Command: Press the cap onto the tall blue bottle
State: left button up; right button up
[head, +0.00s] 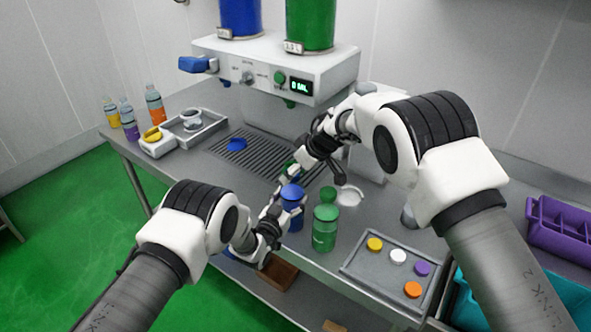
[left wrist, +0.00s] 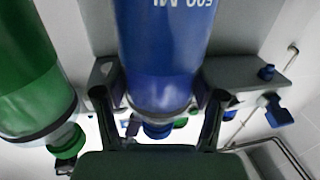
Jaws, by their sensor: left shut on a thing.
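The tall blue bottle (head: 294,222) stands upright near the front edge of the counter. A blue cap (head: 291,191) is at its top; whether it is fully seated I cannot tell. My left gripper (head: 283,214) is shut on the bottle's body from the left. In the left wrist view, which is upside down, the blue bottle (left wrist: 165,50) fills the space between the fingers, with the blue cap (left wrist: 157,131) at its neck. My right gripper (head: 287,177) is just above and beside the cap, pointing down-left; its fingers are too small to judge.
A tray (head: 352,268) of loose coloured caps lies further right. The dispenser (head: 270,62) and drip grille (head: 245,162) are behind. Small bottles stand at the far left.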

jog(key=shift+r, duration=0.1)
pick_arm(q)
jog(key=o, duration=1.7)
pick_arm(e)
jog(key=v, duration=1.1)
jog(key=shift+d+r, duration=0.2)
jog(key=shift+r, duration=0.1)
pick_arm(q)
jog(key=shift+o, duration=0.2)
pick_arm(e)
jog(key=shift+s, duration=0.2)
pick_arm(q)
jog(key=v, duration=1.2)
